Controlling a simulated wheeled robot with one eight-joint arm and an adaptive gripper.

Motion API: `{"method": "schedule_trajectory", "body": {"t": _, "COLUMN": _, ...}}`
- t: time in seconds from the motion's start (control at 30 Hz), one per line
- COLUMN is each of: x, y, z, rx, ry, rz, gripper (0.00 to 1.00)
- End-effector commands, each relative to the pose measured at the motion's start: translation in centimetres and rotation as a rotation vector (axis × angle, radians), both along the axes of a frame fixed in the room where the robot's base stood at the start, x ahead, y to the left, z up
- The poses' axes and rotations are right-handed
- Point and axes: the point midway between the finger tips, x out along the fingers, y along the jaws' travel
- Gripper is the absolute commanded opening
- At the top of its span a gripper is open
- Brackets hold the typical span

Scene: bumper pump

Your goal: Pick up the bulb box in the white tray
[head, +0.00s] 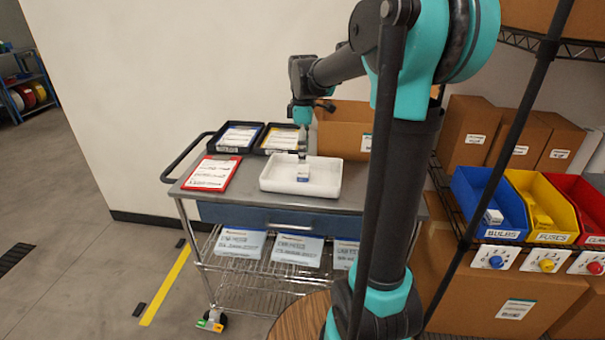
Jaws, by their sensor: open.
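The bulb box (303,174) is a small white and blue box. It lies in the white tray (271,184), right of the tray's middle. The tray sits on the top of a grey metal cart. My gripper (302,157) hangs from my arm, pointing down, directly above or just behind the bulb box in the picture. The fingers are open and small in this view. I cannot tell the exact gap between the fingertips and the box.
Two black trays with papers (240,137) stand behind the white tray. Blue (487,205), yellow (541,207) and red bins (592,208) sit on the right shelf.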

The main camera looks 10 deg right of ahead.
Motion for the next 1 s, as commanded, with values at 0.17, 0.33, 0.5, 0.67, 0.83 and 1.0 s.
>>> {"method": "schedule_trajectory", "body": {"t": 0.17, "x": 0.0, "y": 0.0, "z": -1.4, "rx": 0.0, "ry": 0.0, "rz": 0.0, "gripper": 0.57}}
{"method": "schedule_trajectory", "body": {"t": 0.33, "x": 0.1, "y": 0.1, "z": -2.8, "rx": 0.0, "ry": 0.0, "rz": 0.0, "gripper": 0.57}}
{"method": "schedule_trajectory", "body": {"t": 0.5, "x": 0.2, "y": 0.2, "z": -5.3, "rx": 0.0, "ry": 0.0, "rz": 0.0, "gripper": 0.57}}
{"method": "schedule_trajectory", "body": {"t": 0.67, "x": 0.1, "y": 0.2, "z": -6.6, "rx": 0.0, "ry": 0.0, "rz": 0.0, "gripper": 0.57}}
{"method": "schedule_trajectory", "body": {"t": 0.83, "x": 0.1, "y": 0.2, "z": -6.7, "rx": 0.0, "ry": 0.0, "rz": 0.0, "gripper": 0.57}}
{"method": "schedule_trajectory", "body": {"t": 1.0, "x": 0.1, "y": 0.2, "z": -6.7, "rx": 0.0, "ry": 0.0, "rz": 0.0, "gripper": 0.46}}
